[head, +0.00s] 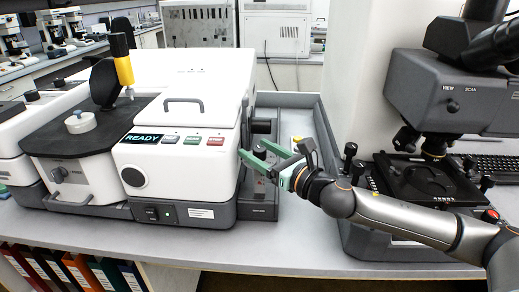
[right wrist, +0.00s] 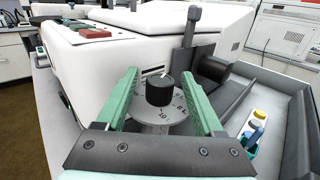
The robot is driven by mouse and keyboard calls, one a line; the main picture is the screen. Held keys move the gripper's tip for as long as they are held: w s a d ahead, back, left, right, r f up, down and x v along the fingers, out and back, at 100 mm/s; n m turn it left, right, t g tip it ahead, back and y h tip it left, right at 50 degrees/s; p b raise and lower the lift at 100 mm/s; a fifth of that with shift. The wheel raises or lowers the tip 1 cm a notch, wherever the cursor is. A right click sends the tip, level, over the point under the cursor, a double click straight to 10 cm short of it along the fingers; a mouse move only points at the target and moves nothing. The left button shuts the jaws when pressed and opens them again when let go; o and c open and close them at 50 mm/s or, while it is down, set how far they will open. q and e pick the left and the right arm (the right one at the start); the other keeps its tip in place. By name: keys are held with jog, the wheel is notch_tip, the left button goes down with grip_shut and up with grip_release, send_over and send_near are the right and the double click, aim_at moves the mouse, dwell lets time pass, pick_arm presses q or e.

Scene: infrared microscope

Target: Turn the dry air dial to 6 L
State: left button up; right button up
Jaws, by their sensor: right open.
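The dry air dial is a black knob (right wrist: 160,91) with a white pointer line on a grey numbered disc (right wrist: 152,126) beside the white instrument in the right wrist view. The pointer points up and to the right there; the number at it is too small to read. My right gripper (right wrist: 158,88) is open, with one green finger on each side of the knob and gaps visible. In the head view my right gripper (head: 255,158) reaches from the right to the instrument's right side. My left gripper is not in view.
The white instrument (head: 180,120) shows READY on its display. A dark microscope (head: 430,110) stands at the right. A grey tray (right wrist: 285,130) holds small yellow and blue items. Black fittings (right wrist: 213,68) stand behind the dial.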

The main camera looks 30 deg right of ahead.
grip_shut()
dwell(0.5)
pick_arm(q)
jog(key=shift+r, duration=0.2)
pick_arm(e)
jog(key=shift+r, duration=0.1)
